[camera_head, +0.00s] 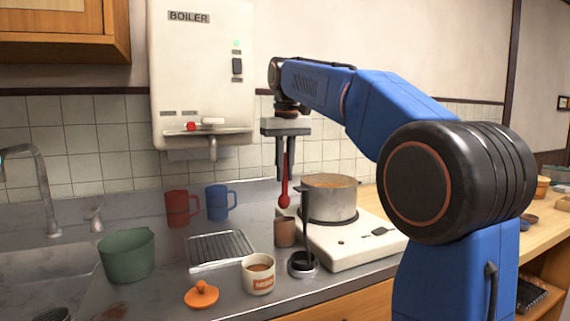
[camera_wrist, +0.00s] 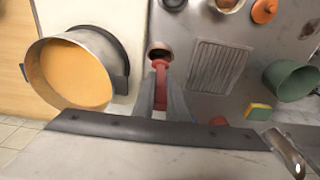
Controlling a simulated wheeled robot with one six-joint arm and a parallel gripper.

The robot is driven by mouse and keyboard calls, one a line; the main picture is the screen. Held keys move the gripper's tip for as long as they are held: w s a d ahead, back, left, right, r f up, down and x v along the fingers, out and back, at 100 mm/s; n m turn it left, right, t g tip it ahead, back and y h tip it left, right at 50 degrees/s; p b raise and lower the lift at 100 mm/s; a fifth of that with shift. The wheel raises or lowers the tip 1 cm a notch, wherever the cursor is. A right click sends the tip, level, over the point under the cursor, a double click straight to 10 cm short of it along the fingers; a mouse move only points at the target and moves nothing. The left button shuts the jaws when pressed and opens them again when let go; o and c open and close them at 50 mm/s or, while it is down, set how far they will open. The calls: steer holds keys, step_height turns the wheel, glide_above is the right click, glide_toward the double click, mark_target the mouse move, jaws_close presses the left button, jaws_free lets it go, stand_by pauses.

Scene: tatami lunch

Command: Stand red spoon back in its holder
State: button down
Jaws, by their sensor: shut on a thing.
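The red spoon (camera_head: 285,188) hangs upright in my gripper (camera_head: 285,172), bowl end down, in the head view. My gripper is shut on its upper part. In the wrist view the spoon (camera_wrist: 160,75) lies between the fingers (camera_wrist: 161,100). The holder looks to be the brown cup (camera_head: 285,233) on the counter, below the spoon and apart from it in the head view. In the wrist view the cup (camera_wrist: 159,48) shows its dark opening just past the spoon's end. Part of its rim is hidden by the spoon there.
A pot of orange soup (camera_head: 329,199) stands on the white stove (camera_head: 345,240) right of the cup. A black ladle stand (camera_head: 302,264) and a white mug (camera_head: 258,276) are in front. A wire rack (camera_head: 220,249) lies left. Red (camera_head: 177,209) and blue (camera_head: 217,203) mugs stand behind.

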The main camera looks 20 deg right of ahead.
mark_target(285, 195)
steer(key=shift+f, duration=4.35)
steer(key=shift+f, duration=0.55)
steer(key=c, duration=1.1)
jaws_free()
steer(key=shift+r, duration=0.1)
steer(key=shift+r, duration=3.4)
steer(key=shift+s, duration=0.1)
